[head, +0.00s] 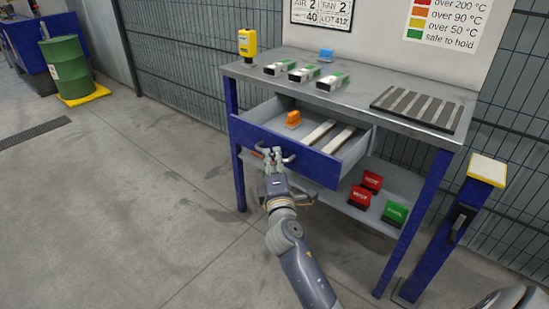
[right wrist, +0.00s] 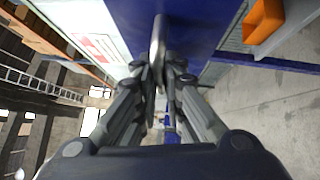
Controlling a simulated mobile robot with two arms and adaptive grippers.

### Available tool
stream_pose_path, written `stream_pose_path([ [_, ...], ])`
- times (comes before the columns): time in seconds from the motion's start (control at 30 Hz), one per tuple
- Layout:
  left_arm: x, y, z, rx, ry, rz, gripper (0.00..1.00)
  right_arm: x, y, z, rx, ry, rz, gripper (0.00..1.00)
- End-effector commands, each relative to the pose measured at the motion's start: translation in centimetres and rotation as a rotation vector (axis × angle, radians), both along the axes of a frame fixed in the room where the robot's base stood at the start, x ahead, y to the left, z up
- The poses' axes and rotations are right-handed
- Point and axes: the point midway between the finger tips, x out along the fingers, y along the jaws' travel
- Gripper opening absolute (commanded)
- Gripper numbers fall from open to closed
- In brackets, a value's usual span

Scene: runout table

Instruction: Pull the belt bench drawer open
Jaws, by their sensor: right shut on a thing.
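The belt bench drawer (head: 255,133) has a blue front and stands pulled out from under the grey bench top, with its inside showing. My right gripper (head: 273,158) is at the drawer front, shut on the grey bar handle (head: 290,158). In the right wrist view the fingers (right wrist: 162,75) close on both sides of the handle (right wrist: 158,42), in front of the blue drawer face (right wrist: 195,18). An orange object (head: 293,119) and two pale bars (head: 319,132) lie in the drawer. The fingers hide part of the handle. My left gripper is not in view.
The bench top (head: 345,98) bears several green-and-white blocks, a yellow device (head: 247,44), a blue item (head: 325,55) and a striped mat (head: 418,108). Red boxes and a green box (head: 394,213) sit on the lower shelf. A blue post (head: 458,216) stands right.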

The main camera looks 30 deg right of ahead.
Motion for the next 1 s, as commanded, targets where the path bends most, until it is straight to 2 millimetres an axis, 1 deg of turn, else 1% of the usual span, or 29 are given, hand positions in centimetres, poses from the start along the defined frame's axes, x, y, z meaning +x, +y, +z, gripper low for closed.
stream_pose_path([
  [0.1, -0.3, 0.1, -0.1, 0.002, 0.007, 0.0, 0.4, 0.0, 0.0, -0.1, 0.0, 0.002, 0.0, 0.0],
  [0.13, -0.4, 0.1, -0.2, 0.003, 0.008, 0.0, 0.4, 0.0, 0.0, -0.1, 0.0, 0.002, 0.0, 0.16],
  [0.17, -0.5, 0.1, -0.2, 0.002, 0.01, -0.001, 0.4, 0.0, 0.0, -0.1, 0.0, 0.002, 0.0, 0.18],
  [0.4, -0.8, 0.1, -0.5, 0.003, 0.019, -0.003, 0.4, 0.0, 0.0, -0.1, 0.0, 0.001, 0.0, 0.18],
  [0.57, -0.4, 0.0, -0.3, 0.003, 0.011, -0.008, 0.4, -0.4, 0.1, -0.2, 0.001, 0.002, 0.001, 0.18],
  [0.67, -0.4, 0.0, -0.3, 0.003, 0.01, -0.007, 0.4, -1.4, 0.6, -0.4, 0.002, 0.003, 0.001, 0.18],
  [1.0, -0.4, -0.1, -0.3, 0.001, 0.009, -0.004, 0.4, -7.5, 3.0, -1.3, 0.003, 0.004, -0.001, 0.18],
])
